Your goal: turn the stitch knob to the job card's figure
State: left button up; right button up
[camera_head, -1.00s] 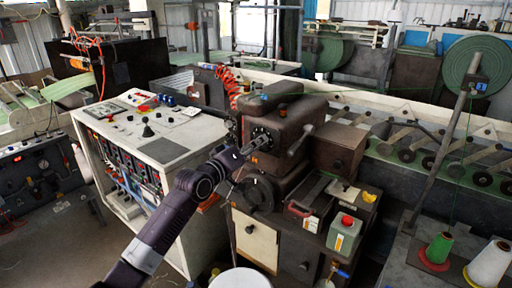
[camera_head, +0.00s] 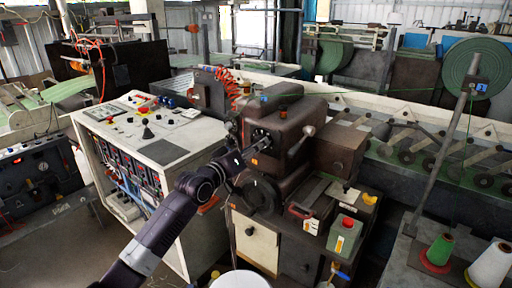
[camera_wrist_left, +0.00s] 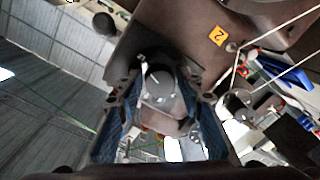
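The sewing head (camera_head: 288,120) is a dark brown machine body in the middle of the head view. My left gripper (camera_head: 260,141) reaches its left face from the lower left. In the left wrist view a round grey knob (camera_wrist_left: 160,84) with a pale line on it lies between the blue-padded fingers of my left gripper (camera_wrist_left: 162,112). The fingers are apart, with visible gaps beside the knob. An orange label marked 2 (camera_wrist_left: 217,36) is on the brown face near the knob. The knob's scale is not readable. I cannot make out a job card. My right gripper is out of view.
A white control console (camera_head: 165,150) stands to the left of the machine. Green and white thread cones (camera_head: 438,250) are at lower right. A white round top (camera_head: 240,279) is below my arm.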

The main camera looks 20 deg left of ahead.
pick_arm(q)
jog(key=shift+o, duration=1.1)
jog(key=shift+r, duration=0.1)
jog(key=shift+s+a, duration=0.1)
jog(key=v, duration=1.1)
jog(key=shift+s, duration=0.4)
jog(key=shift+a, duration=0.1)
